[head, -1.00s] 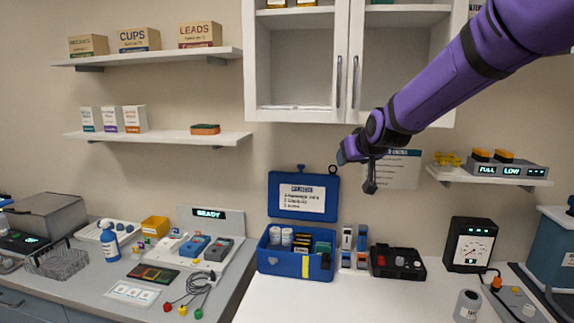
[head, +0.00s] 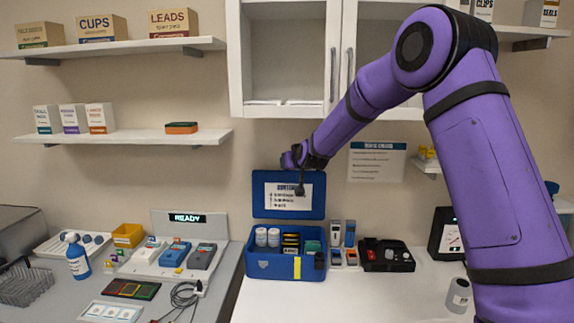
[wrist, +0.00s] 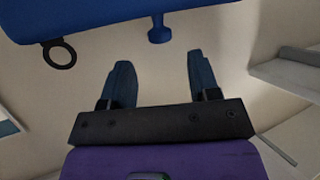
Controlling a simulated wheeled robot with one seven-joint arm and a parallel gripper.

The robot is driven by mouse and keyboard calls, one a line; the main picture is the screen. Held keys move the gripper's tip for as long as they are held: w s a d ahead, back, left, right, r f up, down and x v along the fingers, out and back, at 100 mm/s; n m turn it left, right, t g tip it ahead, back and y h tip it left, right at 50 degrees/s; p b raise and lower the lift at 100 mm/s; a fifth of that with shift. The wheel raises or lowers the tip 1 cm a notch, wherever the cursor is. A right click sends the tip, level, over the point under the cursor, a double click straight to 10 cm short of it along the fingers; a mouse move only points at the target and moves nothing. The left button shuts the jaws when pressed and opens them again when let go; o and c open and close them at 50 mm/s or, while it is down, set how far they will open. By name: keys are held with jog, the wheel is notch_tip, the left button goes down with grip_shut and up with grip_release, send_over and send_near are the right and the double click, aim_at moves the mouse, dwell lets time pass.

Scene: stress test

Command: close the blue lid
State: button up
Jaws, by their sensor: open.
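The blue lid (head: 262,208) stands upright and open behind the blue box (head: 262,265) in the head view, with a white label on its inner face. The box holds white rolls, dark and yellow packs and green items. My gripper (head: 297,178) is at the upper right part of the lid, partly covering its top edge. In the wrist view my gripper (wrist: 154,80) is open and empty, with two blue fingers apart. The lid's edge (wrist: 100,20) shows at the top of that view with a blue knob (wrist: 159,34) and a dark ring (wrist: 59,53).
Small bottles and boxes (head: 342,240) and a black tray (head: 386,256) stand right of the box. A wall cabinet (head: 290,112) hangs above. The white counter (head: 270,306) in front of the box is clear.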

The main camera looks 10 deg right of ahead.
aim_at(288, 171)
jog(key=shift+x, duration=2.7)
grip_shut()
